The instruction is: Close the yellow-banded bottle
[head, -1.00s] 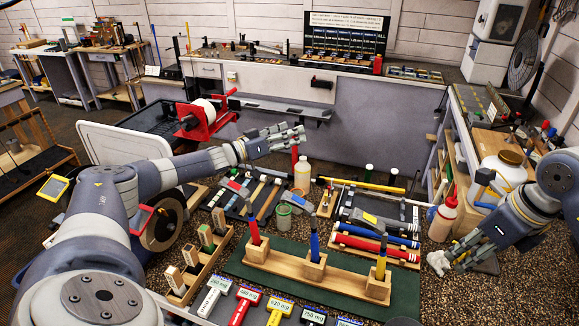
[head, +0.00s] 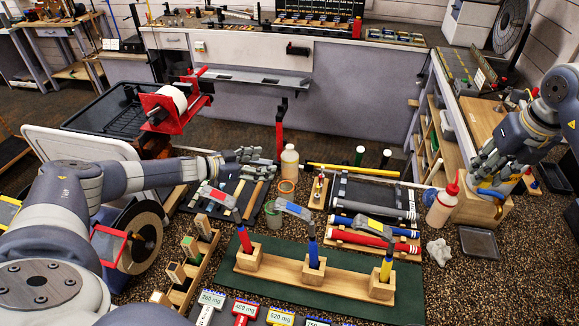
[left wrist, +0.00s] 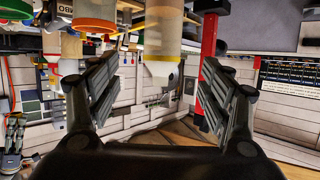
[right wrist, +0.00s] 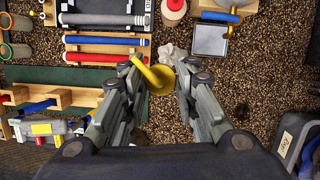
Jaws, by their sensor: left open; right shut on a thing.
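The yellow-banded bottle (head: 289,161) is cream and stands upright on the mat. In the left wrist view the bottle (left wrist: 163,30) shows upside down, with its yellow band (left wrist: 162,57) and pale neck. My left gripper (head: 262,160) is open just left of it, fingers pointing at it; the bottle lines up between the fingers (left wrist: 158,78) but I see no contact. My right gripper (right wrist: 160,72) is shut on a yellow cone-shaped cap (right wrist: 157,78), its tip tilted. In the head view the right gripper (head: 487,168) hangs near the right bench; the cap is not clear there.
A red-tipped white bottle (head: 442,206) stands left of the right gripper. Hammers (head: 292,208) stand in a wooden rack on a green mat (head: 410,285). A green cup (head: 273,215) is in front of the yellow-banded bottle.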

